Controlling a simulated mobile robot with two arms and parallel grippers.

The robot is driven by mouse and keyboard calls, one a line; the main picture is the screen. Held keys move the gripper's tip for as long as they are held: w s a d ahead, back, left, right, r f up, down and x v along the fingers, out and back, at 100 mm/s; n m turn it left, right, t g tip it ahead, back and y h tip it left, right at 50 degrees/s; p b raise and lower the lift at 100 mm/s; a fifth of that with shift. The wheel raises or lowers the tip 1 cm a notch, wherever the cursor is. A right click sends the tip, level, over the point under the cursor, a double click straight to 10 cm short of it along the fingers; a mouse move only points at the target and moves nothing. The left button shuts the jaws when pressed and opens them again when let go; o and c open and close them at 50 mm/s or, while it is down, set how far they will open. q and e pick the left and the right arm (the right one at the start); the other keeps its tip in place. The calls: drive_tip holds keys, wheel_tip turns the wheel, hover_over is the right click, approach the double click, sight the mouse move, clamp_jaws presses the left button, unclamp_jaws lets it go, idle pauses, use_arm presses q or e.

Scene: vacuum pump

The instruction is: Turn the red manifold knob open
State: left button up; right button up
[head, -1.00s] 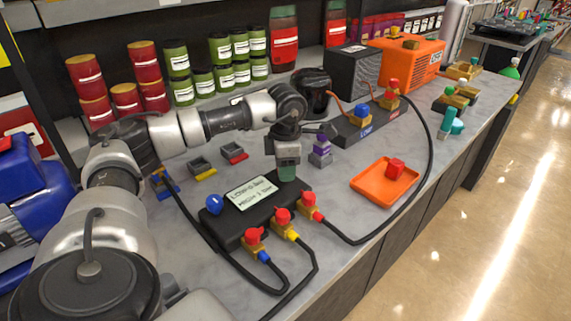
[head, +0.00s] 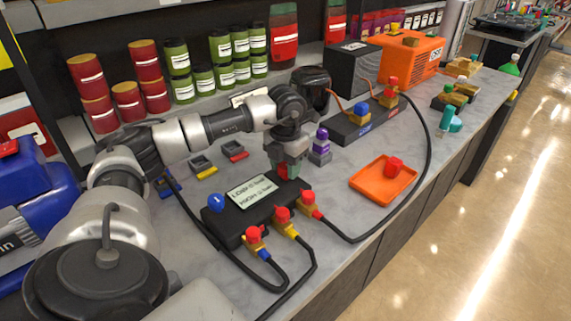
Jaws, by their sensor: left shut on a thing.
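The black manifold (head: 227,228) lies on the grey bench with a white label on top and a blue knob (head: 216,203) at its left end. My left gripper (head: 287,171) is over its far right end, its greenish fingers shut around a red knob (head: 283,171), mostly hidden between them. Three hose fittings with red tops stand along the manifold's front: a left one (head: 254,236), a middle one (head: 282,215) and a right one (head: 308,199). My right gripper is not in view.
Black hoses loop in front of the manifold. An orange tray (head: 372,197) with a red piece lies to the right. A dark block with blue and red fittings (head: 352,125) is farther back. Cans line the back.

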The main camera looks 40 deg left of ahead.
sight(286, 165)
use_arm(q)
drive_tip(key=shift+r+n, duration=0.1)
drive_tip(key=shift+n, duration=0.2)
idle(0.4)
drive_tip(key=o, duration=0.9)
wheel_tip(286, 165, up, 11)
drive_tip(key=shift+f, duration=0.15)
drive_tip(key=shift+f, duration=0.1)
